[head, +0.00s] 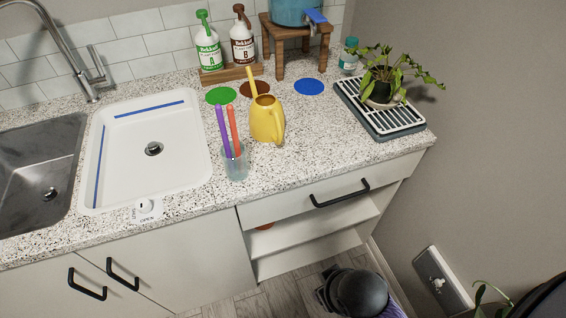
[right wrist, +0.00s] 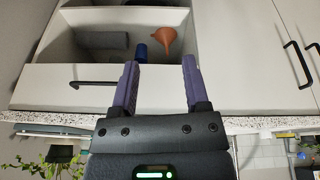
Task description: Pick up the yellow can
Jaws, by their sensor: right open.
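The yellow can (head: 265,119) is a watering can with a long spout. It stands upright on the speckled counter, just right of a clear cup (head: 235,162) holding a purple and an orange stick. The can is not visible in the right wrist view. My right gripper (right wrist: 160,62) is open and empty, its two purple fingers apart in front of the cabinet. In the head view my right arm's dark end is low at the bottom, in front of the cabinet and well below the can. My left gripper is not in view.
A white basin (head: 150,185) and sink lie left. Two pump bottles (head: 209,45) and a wooden stand (head: 294,48) are behind the can. A potted plant (head: 383,80) sits on a rack tray (head: 412,124) at right. An orange funnel (right wrist: 165,39) is in the open shelf.

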